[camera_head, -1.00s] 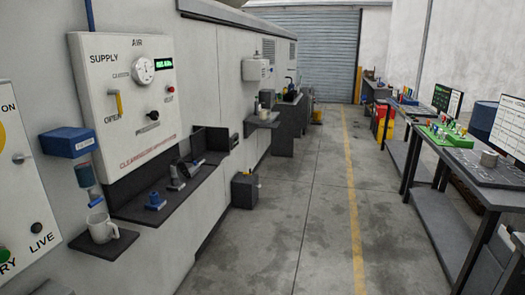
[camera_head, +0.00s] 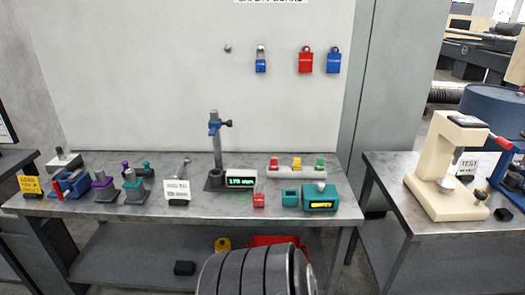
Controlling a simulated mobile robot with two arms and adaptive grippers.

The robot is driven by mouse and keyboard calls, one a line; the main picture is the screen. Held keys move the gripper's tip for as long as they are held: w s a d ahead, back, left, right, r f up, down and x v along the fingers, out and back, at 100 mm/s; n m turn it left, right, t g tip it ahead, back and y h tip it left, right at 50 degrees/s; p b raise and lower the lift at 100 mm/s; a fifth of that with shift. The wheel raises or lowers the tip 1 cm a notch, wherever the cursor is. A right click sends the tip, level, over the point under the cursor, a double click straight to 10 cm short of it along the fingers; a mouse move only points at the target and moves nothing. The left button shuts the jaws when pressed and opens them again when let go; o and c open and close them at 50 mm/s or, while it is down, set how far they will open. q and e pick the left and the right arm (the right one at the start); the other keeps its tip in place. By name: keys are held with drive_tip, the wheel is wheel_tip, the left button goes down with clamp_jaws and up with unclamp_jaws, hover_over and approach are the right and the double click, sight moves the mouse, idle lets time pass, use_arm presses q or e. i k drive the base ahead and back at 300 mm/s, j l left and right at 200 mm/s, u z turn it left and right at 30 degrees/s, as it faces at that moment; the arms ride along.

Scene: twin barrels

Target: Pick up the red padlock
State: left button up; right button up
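A red padlock (camera_head: 305,61) hangs on the pale upright board behind the workbench, right of the board's middle. A blue padlock (camera_head: 333,61) hangs close to its right, and another blue padlock (camera_head: 261,60) hangs farther to its left. A bare peg (camera_head: 228,49) sticks out left of these. Neither of my grippers is in view, and nothing touches the red padlock.
The grey workbench (camera_head: 120,211) below holds clamps, a stand, a small display and a teal device (camera_head: 319,198). A second bench at the right carries a cream press (camera_head: 448,165). A blue barrel (camera_head: 490,108) stands behind it. A dark ribbed round shape hides part of the lower shelf.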

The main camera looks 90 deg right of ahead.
sight(258, 199)
drive_tip(key=z, duration=2.7)
drive_tip(key=u, duration=4.7)
drive_tip(key=z, duration=4.75)
